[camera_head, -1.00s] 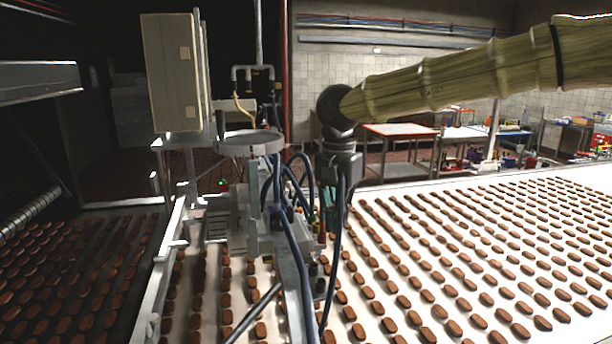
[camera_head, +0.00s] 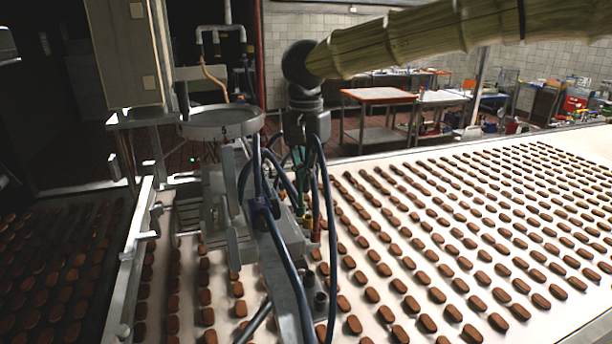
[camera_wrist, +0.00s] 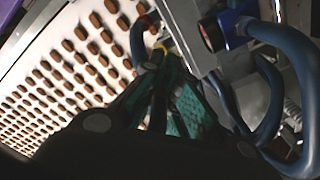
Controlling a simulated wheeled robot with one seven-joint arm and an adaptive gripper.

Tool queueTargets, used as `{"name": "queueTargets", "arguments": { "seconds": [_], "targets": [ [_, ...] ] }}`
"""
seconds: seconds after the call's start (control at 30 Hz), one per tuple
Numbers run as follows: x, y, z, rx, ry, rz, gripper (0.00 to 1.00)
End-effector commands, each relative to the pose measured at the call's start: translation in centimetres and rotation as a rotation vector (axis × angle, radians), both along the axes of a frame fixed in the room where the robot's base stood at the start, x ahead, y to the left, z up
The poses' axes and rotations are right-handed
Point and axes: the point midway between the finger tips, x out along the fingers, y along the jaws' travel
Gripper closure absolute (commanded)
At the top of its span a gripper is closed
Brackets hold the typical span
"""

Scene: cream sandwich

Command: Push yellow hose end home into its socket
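My gripper (camera_head: 304,195) points down among dark blue hoses at the filling machine, and its fingertips are largely hidden there in the head view. In the wrist view, its dark fingers with teal pads (camera_wrist: 188,112) run towards a small yellow band (camera_wrist: 163,46), which may be the yellow hose end. A dark blue hose (camera_wrist: 138,45) with a red collar is just left of the band. I cannot tell whether the fingers touch or hold the yellow part. Small red and green fittings show below my gripper in the head view. I cannot make out the yellow end's socket.
The machine's grey metal frame (camera_head: 215,205) and a round pan (camera_head: 222,122) stand left of my gripper. Looping blue hoses (camera_wrist: 285,60) crowd the right of the wrist view. A pale conveyor (camera_head: 590,315) with rows of brown biscuits extends right.

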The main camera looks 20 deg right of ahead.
Motion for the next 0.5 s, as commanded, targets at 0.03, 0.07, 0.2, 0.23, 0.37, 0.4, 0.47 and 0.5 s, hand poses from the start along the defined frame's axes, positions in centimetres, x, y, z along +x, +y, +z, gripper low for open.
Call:
{"name": "queueTargets", "arguments": {
  "seconds": [0.03, 0.07, 0.2, 0.23, 0.37, 0.4, 0.47, 0.5],
  "targets": [
    [0.0, 0.0, 0.0, 0.001, 0.002, 0.009, 1.0],
    [0.0, -0.1, 0.0, 0.001, 0.002, 0.016, 1.0],
    [0.0, -0.1, -0.9, -0.001, 0.003, 0.017, 1.0],
    [0.0, -0.1, -1.1, -0.001, 0.003, 0.017, 1.0],
    [0.0, -0.1, -2.1, -0.001, 0.002, 0.017, 1.0],
    [0.0, -0.1, -2.4, -0.001, 0.002, 0.017, 1.0],
    [0.0, -0.1, -2.9, -0.001, 0.002, 0.018, 1.0],
    [0.0, -0.1, -3.2, -0.001, 0.002, 0.018, 1.0]
  ]
}}
